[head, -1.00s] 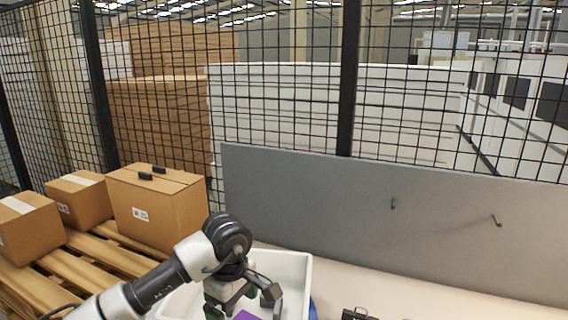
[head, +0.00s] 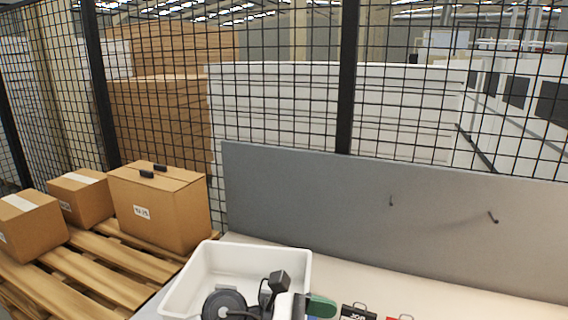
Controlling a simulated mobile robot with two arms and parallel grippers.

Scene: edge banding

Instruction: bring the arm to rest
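My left arm shows at the bottom of the head view, low over the front of the white bin (head: 207,262). Its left gripper (head: 318,306) is cut off by the bottom edge. My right gripper is not in view.
A black case (head: 357,312) and a red item (head: 401,318) lie on the light table (head: 440,299) to the right. A grey panel (head: 330,195) with two hooks stands behind. Cardboard boxes (head: 160,208) sit on a wooden pallet (head: 110,284) at left.

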